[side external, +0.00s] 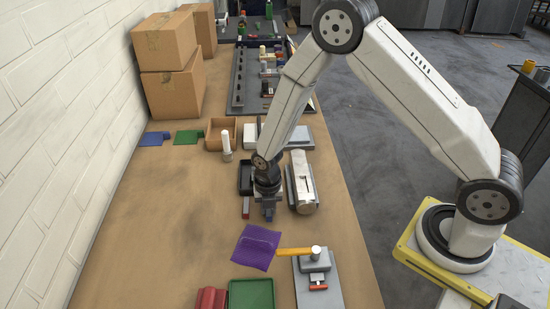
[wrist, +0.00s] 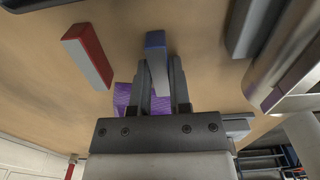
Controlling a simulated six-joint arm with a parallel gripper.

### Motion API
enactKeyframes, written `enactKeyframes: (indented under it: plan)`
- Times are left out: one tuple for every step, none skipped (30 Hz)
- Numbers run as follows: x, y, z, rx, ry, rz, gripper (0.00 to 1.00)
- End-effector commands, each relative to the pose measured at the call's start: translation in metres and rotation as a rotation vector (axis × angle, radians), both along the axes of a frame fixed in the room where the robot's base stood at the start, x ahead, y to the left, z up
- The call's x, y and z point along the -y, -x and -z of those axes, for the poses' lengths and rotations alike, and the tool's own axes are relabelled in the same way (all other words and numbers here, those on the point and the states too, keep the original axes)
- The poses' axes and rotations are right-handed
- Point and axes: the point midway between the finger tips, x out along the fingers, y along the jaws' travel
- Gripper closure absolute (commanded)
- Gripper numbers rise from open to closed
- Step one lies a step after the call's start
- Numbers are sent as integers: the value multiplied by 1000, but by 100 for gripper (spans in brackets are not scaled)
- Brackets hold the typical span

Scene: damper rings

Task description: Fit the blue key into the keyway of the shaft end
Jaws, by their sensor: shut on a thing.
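My gripper (side external: 268,212) points down over the bench in the side view. In the wrist view my gripper (wrist: 158,66) is shut on the blue key (wrist: 155,40), a bar with a blue face and grey side, held between the fingers. In the side view the key is too small to make out clearly. The shaft end (side external: 302,183) is a pale metal cylinder lying just right of my gripper, with a dark keyway slot on top. It also shows at the right of the wrist view (wrist: 285,88), apart from the key; the keyway is not visible there.
A red key (side external: 246,208) lies left of my gripper. A small black tray (side external: 245,190) is behind it. A green tray (side external: 251,293) is nearer.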

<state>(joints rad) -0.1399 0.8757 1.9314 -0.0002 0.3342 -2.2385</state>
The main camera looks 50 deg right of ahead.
Motion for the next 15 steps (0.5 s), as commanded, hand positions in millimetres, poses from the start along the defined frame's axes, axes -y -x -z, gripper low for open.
enactKeyframes:
  plan:
    - [0, 0, -2, 1, 0, 0, 100]
    - [0, 0, -3, 1, 0, 0, 100]
    - [0, 0, -4, 1, 0, 0, 100]
    - [0, -1, -6, 2, -1, 0, 100]
    - [0, -1, -7, 2, -1, 0, 100]
    - [0, 0, -10, 1, 0, 0, 100]
    - [0, 0, -12, 1, 0, 0, 100]
    - [0, 0, -14, 1, 0, 0, 100]
    - [0, -1, -18, 3, 0, 0, 100]
    - [0, -1, -21, 4, -1, 0, 100]
    - [0, -1, -25, 4, -1, 0, 100]
    - [0, -1, -29, 4, -1, 0, 100]
    - [0, 0, -33, 2, -1, 0, 100]
    - [0, 4, -35, 1, -1, 0, 100]
    - [1, 7, -39, 1, 0, 0, 100]
